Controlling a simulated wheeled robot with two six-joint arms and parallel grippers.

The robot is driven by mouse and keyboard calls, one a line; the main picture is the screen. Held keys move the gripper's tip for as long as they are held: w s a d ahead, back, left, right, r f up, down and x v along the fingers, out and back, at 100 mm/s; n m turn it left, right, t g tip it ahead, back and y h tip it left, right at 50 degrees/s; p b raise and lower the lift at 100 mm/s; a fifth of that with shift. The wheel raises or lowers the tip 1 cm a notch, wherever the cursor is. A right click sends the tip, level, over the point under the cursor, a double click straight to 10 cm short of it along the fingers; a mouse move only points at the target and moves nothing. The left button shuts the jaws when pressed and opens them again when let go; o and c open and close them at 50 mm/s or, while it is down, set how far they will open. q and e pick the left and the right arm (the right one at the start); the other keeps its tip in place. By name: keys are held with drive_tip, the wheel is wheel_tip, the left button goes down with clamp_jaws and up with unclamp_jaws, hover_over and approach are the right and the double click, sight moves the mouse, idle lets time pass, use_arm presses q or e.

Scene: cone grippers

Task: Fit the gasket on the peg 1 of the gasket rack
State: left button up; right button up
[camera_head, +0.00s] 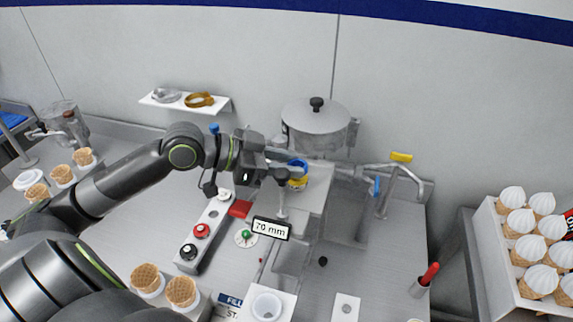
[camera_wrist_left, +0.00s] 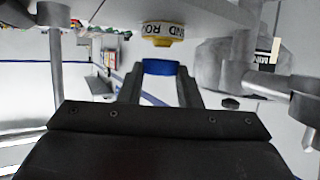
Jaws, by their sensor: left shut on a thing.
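My left gripper (camera_head: 290,168) reaches in from the left and is shut on a blue ring-like piece, which I take for the gasket (camera_head: 298,163). In the left wrist view the blue piece (camera_wrist_left: 160,67) sits between the two fingertips. A pale strip (camera_head: 216,214) with white, red (camera_head: 201,230) and black (camera_head: 188,252) round pieces lies below my arm. It may be the gasket rack; no peg number is readable. My right gripper is not in view.
A steel machine with a lidded pot (camera_head: 316,122) stands at the back. Waffle cones (camera_head: 181,290) stand front left, and a tray of topped cones (camera_head: 487,250) at right.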

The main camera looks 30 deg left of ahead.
use_arm(q)
drive_tip(key=shift+f+b, duration=0.4)
drive_tip(key=shift+f, duration=0.55)
drive_tip(key=o, duration=0.5)
drive_tip(key=shift+f, duration=0.1)
drive_tip(key=o, duration=0.4)
drive_tip(key=shift+o, duration=0.2)
